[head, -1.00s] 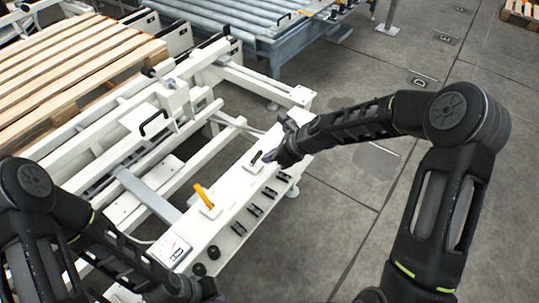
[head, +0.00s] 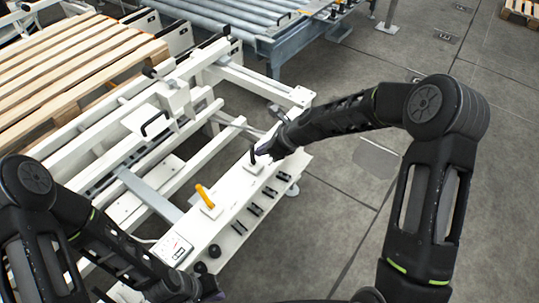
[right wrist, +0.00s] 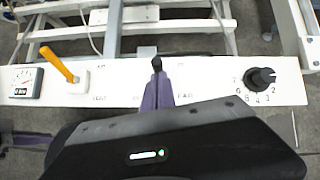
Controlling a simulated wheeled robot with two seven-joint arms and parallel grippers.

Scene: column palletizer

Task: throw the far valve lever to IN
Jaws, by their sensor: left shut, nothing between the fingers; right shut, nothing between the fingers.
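The far valve lever is a short black handle (head: 252,155) on a white plate at the far part of the white panel; it stands roughly upright in the head view. My right gripper (head: 264,151) is shut and empty, right beside the handle; touching or just apart, I cannot tell. In the right wrist view the black lever tip (right wrist: 157,64) shows just beyond the shut purple fingers (right wrist: 158,92), which hide its lower part. The near lever is yellow (head: 204,196) and tilted; it also shows in the wrist view (right wrist: 60,65). My left gripper (head: 212,292) is low at the bottom edge, shut.
The white panel (head: 226,208) carries a gauge (head: 174,248) at its near end and several black fittings along its side. A numbered black knob (right wrist: 262,77) sits right of the lever in the wrist view. A wooden pallet (head: 75,65) lies left; open floor is right.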

